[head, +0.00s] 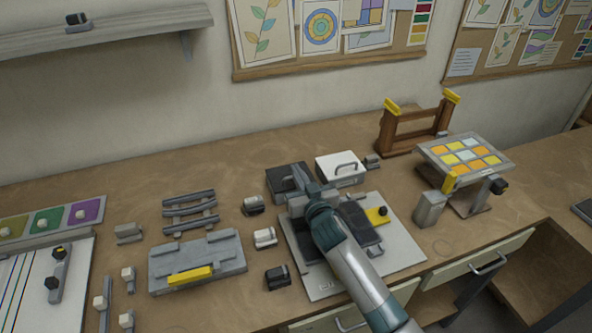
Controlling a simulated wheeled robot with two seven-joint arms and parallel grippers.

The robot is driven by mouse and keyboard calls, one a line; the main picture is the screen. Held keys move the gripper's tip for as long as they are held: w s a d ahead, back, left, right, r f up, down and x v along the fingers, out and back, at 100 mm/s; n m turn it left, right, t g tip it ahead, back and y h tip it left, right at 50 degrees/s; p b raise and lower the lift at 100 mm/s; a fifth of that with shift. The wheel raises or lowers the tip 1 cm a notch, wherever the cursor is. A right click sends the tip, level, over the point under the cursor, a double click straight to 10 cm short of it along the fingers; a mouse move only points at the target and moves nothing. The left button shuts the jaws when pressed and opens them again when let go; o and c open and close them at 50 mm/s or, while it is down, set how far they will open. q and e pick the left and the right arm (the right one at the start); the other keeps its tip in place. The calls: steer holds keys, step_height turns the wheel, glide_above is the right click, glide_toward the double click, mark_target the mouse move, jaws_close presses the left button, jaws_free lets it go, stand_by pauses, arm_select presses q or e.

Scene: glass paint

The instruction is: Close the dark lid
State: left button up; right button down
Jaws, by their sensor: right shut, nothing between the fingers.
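A dark grey box (277,183) with a dark top stands at the back centre of the bench. My right gripper (299,172) is shut and empty. It reaches from the lower right and overlaps the right side of the dark box in the head view; I cannot tell whether it touches it. The gripper hides part of the dark top, so how far the lid is open is unclear. A white box (327,177) with a grey handle stands just right of the dark one. My left gripper is not in view.
A light board (402,256) with dark grey parts and a yellow piece (373,214) lies under my right arm. A grey fixture (216,258) is to the left. A wooden frame (384,134) and a tilted tile panel (432,154) stand at the right. Small clamps (265,238) sit between.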

step_height(320, 180, up, 4)
steer(key=p, duration=0.3)
steer(key=s+d+f+b, duration=0.2)
steer(key=s+d+b, duration=0.1)
steer(key=s, duration=0.5)
steer(key=shift+s+b, duration=0.4)
steer(key=shift+b, duration=0.4)
